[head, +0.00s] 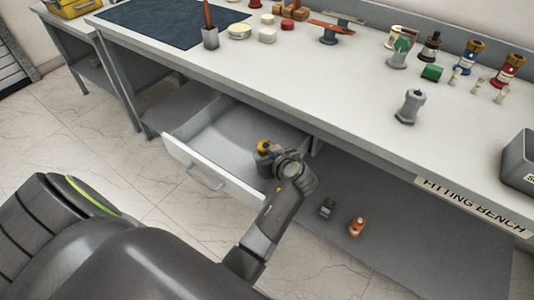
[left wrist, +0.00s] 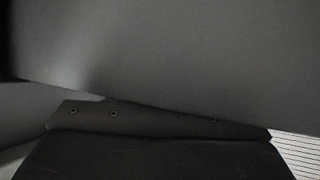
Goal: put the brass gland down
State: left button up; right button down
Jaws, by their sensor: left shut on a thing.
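My left gripper (head: 268,152) is over the open drawer (head: 177,152) under the bench, near the drawer's right part. It is shut on a small brass-yellow piece, the brass gland (head: 264,146), of which only a bit shows between and above the dark jaws. I cannot tell whether the gland touches the drawer floor. The left wrist view is dark, with grey surfaces and a dark part of my gripper; the gland cannot be made out there. My right gripper is not in view.
The fitting bench (head: 330,85) holds a grey fitting (head: 410,106), several bushings and small parts at the back right, and a dark mat (head: 170,22). A dark part (head: 327,208) and an orange part (head: 356,227) stand on the lower shelf. The drawer's left side looks empty.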

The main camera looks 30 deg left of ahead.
pick_arm(q)
jog(key=shift+f, duration=0.15)
jog(key=o, duration=1.2)
jog(key=shift+s, duration=0.1)
jog(key=shift+f, duration=0.1)
